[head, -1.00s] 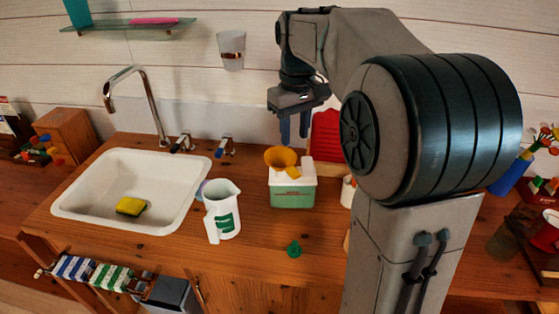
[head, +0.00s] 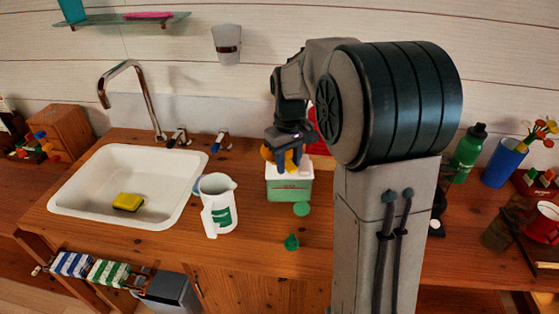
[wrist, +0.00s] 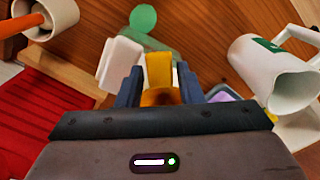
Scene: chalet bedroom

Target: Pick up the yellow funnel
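The yellow funnel (head: 267,153) sits on top of a white and green container (head: 289,186) on the wooden counter, partly hidden behind my fingers in the head view. My gripper (head: 292,159) is lowered onto it, fingers pointing down. In the wrist view the funnel (wrist: 159,70) shows between the two blue-grey fingers of my gripper (wrist: 160,88), one on each side. The fingers stand apart, and I see no clear grip on the funnel. The container's white part (wrist: 119,62) shows beyond the left finger.
A white measuring jug (head: 218,205) stands left of the container; the sink (head: 80,215) with a yellow sponge (head: 128,202) is farther left. A green round thing (head: 301,208) and a small green piece (head: 292,242) are in front. A red object (wrist: 45,105) is close in the wrist view.

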